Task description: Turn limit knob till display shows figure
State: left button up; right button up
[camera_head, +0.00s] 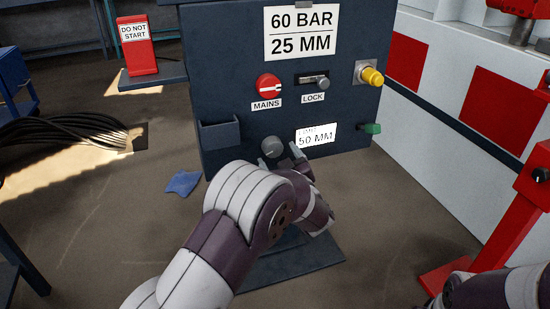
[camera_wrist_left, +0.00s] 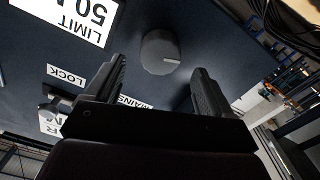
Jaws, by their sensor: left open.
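The limit knob (camera_head: 272,147) is a round dark grey dial with a light mark, low on the dark blue panel. The white limit display (camera_head: 316,136) to its right reads 50 MM. A white sign (camera_head: 301,32) at the top reads 60 BAR over 25 MM. My left gripper (camera_head: 280,157) is open with its fingertips close to the knob. In the left wrist view the knob (camera_wrist_left: 160,52) lies between and just beyond the fingertips (camera_wrist_left: 159,68), with a gap on each side. The display (camera_wrist_left: 82,16) appears upside down there.
Above the knob are the red MAINS switch (camera_head: 268,86) and the LOCK lever (camera_head: 317,83). A yellow knob (camera_head: 371,76) and green button (camera_head: 372,128) sit at the right edge. A panel pocket (camera_head: 219,134) is to the left. A red post (camera_head: 520,195) stands right.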

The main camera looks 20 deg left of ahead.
aim_at(274, 150)
pick_arm(q)
jog(key=x, duration=0.3)
jog(key=shift+f+b, duration=0.15)
jog(key=shift+b, duration=0.25)
jog(key=shift+w+a, duration=0.3)
jog(key=shift+w, duration=0.1)
jog(key=c, duration=1.1)
jog(key=shift+o, duration=0.2)
pick_arm(e)
jog(key=shift+f, duration=0.8)
pick_arm(q)
jog(key=shift+n, duration=0.3)
